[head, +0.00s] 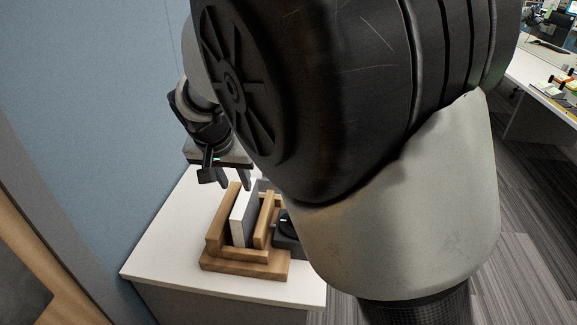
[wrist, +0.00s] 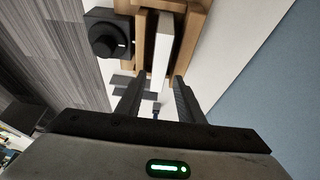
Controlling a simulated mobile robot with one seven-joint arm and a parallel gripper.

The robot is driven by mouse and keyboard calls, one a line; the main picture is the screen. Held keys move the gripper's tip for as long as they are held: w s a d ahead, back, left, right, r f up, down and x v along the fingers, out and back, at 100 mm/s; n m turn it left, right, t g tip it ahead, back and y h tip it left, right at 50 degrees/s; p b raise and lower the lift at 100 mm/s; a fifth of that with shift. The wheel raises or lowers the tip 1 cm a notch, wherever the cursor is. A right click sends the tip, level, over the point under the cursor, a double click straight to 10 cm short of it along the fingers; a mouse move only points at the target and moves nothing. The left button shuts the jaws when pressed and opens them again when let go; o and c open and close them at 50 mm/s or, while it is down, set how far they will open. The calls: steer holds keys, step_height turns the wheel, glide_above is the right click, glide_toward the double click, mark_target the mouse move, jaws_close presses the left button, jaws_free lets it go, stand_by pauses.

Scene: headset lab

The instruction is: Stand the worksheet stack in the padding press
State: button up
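The wooden padding press (head: 215,232) stands on a white table, and it also shows in the wrist view (wrist: 190,48). The white worksheet stack (head: 237,222) stands upright on edge in the slot between the press's wooden boards. In the wrist view the stack (wrist: 163,45) shows as a pale strip between the boards. My gripper (head: 236,183) is open and empty above the far end of the press. In the wrist view its two fingertips (wrist: 158,82) are apart, with the stack ahead of the gap between them. My arm hides part of the right side in the head view.
A black device with a round knob (wrist: 108,35) sits close beside the press, partly hidden in the head view. The white table (head: 165,257) has bare room left of the press. A blue wall (head: 120,120) rises behind the table.

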steer(key=s+d+r+y, duration=0.1)
steer(key=s+d+r, duration=0.15)
steer(key=d, duration=0.25)
steer(key=s+d+r, duration=0.1)
steer(key=d+r, duration=0.2)
steer(key=d, duration=0.2)
steer(key=s+d+r, duration=0.1)
steer(key=s+d, duration=0.7)
steer(key=s, duration=0.1)
steer(key=s+d+r+n+t, duration=0.1)
steer(key=s+d+r, duration=0.1)
steer(key=s+d, duration=0.6)
steer(key=shift+s+d+r+n, duration=0.15)
steer(key=shift+s+r+n, duration=0.15)
steer(key=shift+s, duration=0.2)
